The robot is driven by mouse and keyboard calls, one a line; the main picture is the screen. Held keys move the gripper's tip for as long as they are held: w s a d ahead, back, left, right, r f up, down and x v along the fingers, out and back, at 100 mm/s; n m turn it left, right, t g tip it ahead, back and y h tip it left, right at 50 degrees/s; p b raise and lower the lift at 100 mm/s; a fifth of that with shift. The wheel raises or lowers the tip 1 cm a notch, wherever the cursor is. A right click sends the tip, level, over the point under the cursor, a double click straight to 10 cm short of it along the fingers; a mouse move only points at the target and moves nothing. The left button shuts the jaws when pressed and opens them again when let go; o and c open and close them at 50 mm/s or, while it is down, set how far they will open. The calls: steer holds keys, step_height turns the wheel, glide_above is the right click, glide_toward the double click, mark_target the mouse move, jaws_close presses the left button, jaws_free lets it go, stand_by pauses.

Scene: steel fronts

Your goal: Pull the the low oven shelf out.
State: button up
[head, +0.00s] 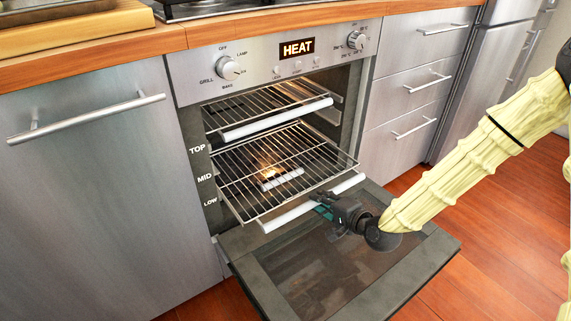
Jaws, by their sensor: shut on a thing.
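The oven (215,78) stands with its door (265,268) folded down and open. Two wire racks show inside, and the lower one (245,178) is the low shelf as far as I can tell. It reaches forward past the oven opening, over the inner part of the door. A white bar (287,217) runs along its front. My gripper (321,207) is shut on this bar, right of its middle, and hides part of it. My arm comes in from the right, above the door.
The upper rack (262,101) with its own white bar (276,120) sits farther in. TOP, MID and LOW labels mark the left frame. Steel drawers (408,95) stand to the right, a steel cabinet (95,190) to the left. Wooden floor (500,210) is clear at right.

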steer(key=shift+s+d+p, duration=1.1)
steer(key=shift+s+d, duration=1.05)
steer(key=shift+s, duration=0.75)
steer(key=shift+s+d+p, duration=1.1)
steer(key=shift+s+d, duration=1)
steer(key=shift+s, duration=0.85)
steer(key=shift+s+d+p, duration=1.1)
steer(key=shift+s+d, duration=1.05)
steer(key=shift+s, duration=0.75)
steer(key=o, duration=0.9)
steer(key=shift+s+d+r+p, duration=0.1)
steer(key=shift+s+d+p, duration=0.55)
steer(key=shift+s, duration=0.3)
steer(key=shift+s+d+p, duration=0.55)
steer(key=shift+s+d, duration=0.15)
steer(key=shift+s, duration=0.2)
steer(key=shift+s+d, duration=0.35)
steer(key=shift+s, duration=0.2)
